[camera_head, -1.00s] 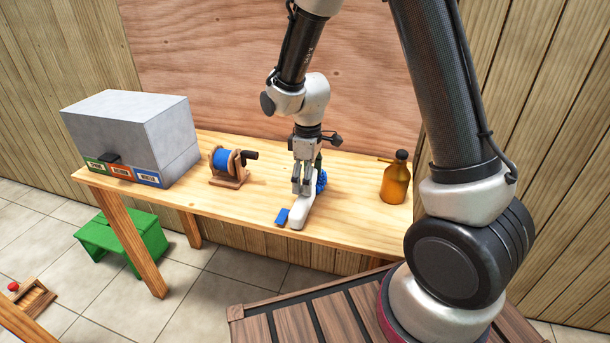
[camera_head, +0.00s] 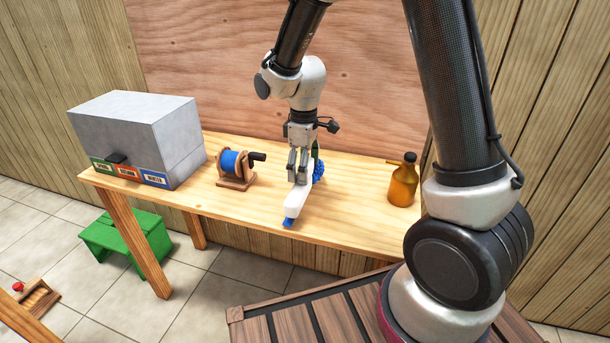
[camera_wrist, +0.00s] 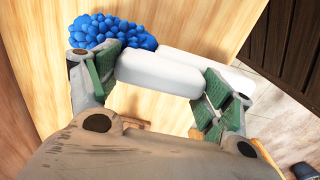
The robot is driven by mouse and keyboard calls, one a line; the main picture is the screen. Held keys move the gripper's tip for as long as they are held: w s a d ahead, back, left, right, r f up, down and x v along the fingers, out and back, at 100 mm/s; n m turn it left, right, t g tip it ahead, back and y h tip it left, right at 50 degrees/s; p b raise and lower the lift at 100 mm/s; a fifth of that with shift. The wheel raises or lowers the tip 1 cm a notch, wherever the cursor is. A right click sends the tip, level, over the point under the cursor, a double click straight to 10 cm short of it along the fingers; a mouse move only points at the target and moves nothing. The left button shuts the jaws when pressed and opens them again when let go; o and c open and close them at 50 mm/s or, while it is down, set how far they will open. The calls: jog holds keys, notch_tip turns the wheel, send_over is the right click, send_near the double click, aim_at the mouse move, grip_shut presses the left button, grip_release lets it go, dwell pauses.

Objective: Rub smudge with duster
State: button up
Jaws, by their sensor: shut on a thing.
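The duster has a white body (camera_head: 296,202) and a bobbly blue head (camera_head: 318,170). In the wrist view, the white body (camera_wrist: 165,72) lies between my fingers, with the blue head (camera_wrist: 112,31) at the left. My gripper (camera_head: 297,178) is shut on the duster, low over the workbench (camera_head: 345,215); it also shows in the wrist view (camera_wrist: 160,85). A blue patch (camera_head: 288,223), likely the smudge, shows at the bench's front edge. The white end of the duster partly covers it. I cannot tell whether they touch.
A cable reel (camera_head: 236,167) and a grey box (camera_head: 135,130) with coloured labels stand to the left on the bench. An amber bottle (camera_head: 402,185) stands to the right. A green stool (camera_head: 125,240) is on the floor. Bench between reel and bottle is mostly clear.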

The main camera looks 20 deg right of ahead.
jog(key=shift+r, duration=2.2)
